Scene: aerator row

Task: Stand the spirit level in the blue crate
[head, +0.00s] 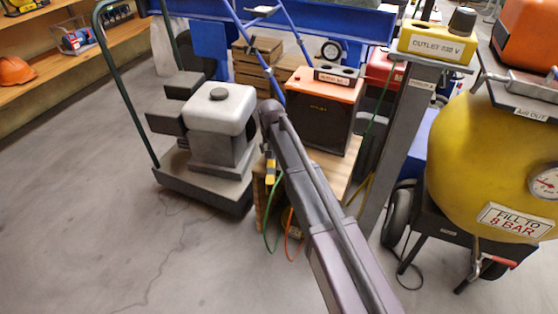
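I cannot pick out a spirit level for certain in the head view. A small yellow and black item (270,167) is partly covered by my arm, beside the wooden stand; I cannot tell what it is. No blue crate is clear either. A blue box-like surface (418,150) shows partly behind the grey post, mostly hidden by the yellow tank. My arm reaches from the bottom right up to the middle, but my gripper does not show.
A cart (205,187) carries a white-topped machine (219,110). An orange-topped black unit (318,115) sits on a wooden stand (333,172). A yellow tank (480,160) on wheels is at right. Shelves (60,72) line the left wall. The left floor is clear.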

